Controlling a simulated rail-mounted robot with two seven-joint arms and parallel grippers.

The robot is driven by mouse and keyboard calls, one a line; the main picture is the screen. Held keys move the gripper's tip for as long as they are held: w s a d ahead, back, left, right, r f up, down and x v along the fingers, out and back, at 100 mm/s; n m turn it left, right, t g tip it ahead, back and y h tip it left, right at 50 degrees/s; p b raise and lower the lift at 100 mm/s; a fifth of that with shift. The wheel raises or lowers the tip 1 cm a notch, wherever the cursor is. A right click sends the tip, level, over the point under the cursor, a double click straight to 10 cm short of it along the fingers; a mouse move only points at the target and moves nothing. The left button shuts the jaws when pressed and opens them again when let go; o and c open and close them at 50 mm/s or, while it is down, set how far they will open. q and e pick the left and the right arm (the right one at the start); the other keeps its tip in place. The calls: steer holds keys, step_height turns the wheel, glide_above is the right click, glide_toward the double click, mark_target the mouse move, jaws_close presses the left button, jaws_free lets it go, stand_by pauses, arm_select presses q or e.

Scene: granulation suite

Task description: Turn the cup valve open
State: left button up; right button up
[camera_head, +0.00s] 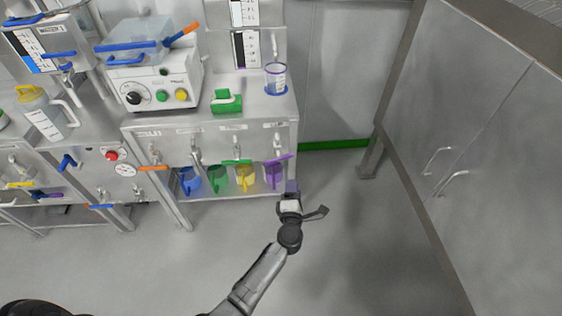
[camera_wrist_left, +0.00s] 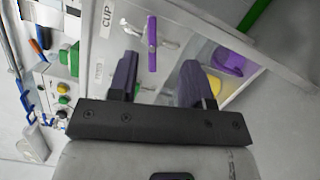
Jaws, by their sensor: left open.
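The cup valve has a purple lever (camera_head: 279,157) at the right end of the dispensing row in the head view. In the left wrist view the purple lever (camera_wrist_left: 152,45) lies crosswise to its silver tap, near a label (camera_wrist_left: 107,14) reading CUP. A purple jug (camera_head: 273,176) stands on the shelf below it. My left gripper (camera_head: 291,188) is below and in front of the lever. Its two dark fingers (camera_wrist_left: 158,72) are apart and empty, with the lever beyond them, near the gap. Contact with the lever is not visible. My right gripper is not in view.
Other taps have orange, silver and green (camera_head: 237,162) levers, with blue, green and yellow (camera_head: 245,178) jugs below. A grey cabinet (camera_head: 462,140) stands right. The floor between is clear.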

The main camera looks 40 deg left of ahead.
mark_target(280, 160)
arm_select(q)
steer(key=shift+w+a+f+n+g+y+b, duration=0.1)
steer(key=shift+w+a+n+g+y+b, duration=0.45)
steer(key=shift+w+a+b, duration=1.05)
steer(key=shift+w+a+f+n+g+y+b, duration=0.1)
steer(key=shift+w+a+n+g+y+b, duration=0.2)
steer(key=shift+w+a+n, duration=1.4)
steer(key=shift+w+a+f+m+g+y+b, duration=0.1)
steer(key=shift+w+a+m+g+y+b, duration=0.5)
steer(key=shift+a, duration=2.15)
steer(key=shift+n+t+b, duration=0.25)
steer(key=shift+n+b, duration=0.05)
steer(key=shift+n, duration=0.05)
jaws_close()
